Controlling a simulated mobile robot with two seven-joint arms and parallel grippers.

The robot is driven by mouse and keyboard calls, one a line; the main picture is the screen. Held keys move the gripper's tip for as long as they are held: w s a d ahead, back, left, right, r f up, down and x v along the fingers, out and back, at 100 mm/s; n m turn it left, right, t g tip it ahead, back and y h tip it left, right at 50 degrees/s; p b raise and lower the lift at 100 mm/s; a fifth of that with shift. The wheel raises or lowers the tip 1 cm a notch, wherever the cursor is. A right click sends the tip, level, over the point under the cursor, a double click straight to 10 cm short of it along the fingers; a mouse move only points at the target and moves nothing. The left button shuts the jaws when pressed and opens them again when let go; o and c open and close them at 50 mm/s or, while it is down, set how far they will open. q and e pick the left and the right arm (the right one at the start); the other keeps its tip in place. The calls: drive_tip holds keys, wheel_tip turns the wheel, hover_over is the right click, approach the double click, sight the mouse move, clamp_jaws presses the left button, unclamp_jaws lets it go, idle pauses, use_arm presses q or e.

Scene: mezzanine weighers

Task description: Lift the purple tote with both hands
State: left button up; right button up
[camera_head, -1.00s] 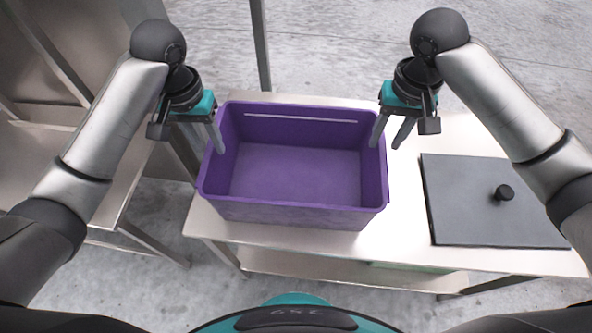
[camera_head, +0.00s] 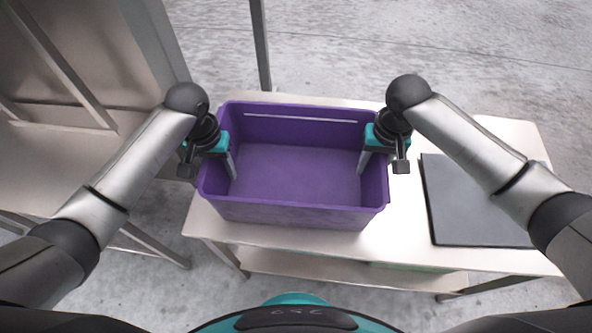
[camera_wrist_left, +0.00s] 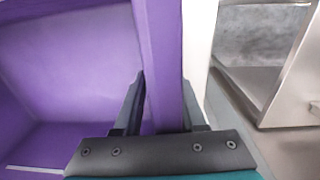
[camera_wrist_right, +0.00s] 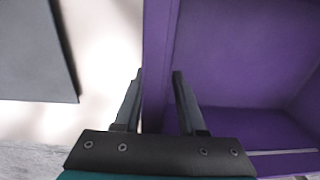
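The purple tote (camera_head: 290,215) stands upright and empty on the metal table. My left gripper (camera_head: 230,172) is at the tote's left wall. In the left wrist view its open fingers (camera_wrist_left: 163,95) straddle that wall, one inside the tote and one outside, with gaps beside the wall. My right gripper (camera_head: 372,168) is at the tote's right wall. In the right wrist view its open fingers (camera_wrist_right: 157,95) straddle that wall the same way, also with a gap. In the head view each outer finger is mostly hidden.
A dark grey flat panel (camera_head: 465,205) lies on the table (camera_head: 400,240) right of the tote, partly under my right arm. A metal shelf unit (camera_head: 60,165) stands to the left. A thin upright post (camera_head: 260,45) rises behind the table.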

use_arm(q)
drive_tip(key=c, duration=0.6)
use_arm(e)
drive_tip(key=c, duration=0.6)
use_arm(q)
drive_tip(key=shift+d, duration=0.15)
clamp_jaws()
use_arm(e)
drive_tip(key=shift+a, duration=0.15)
clamp_jaws()
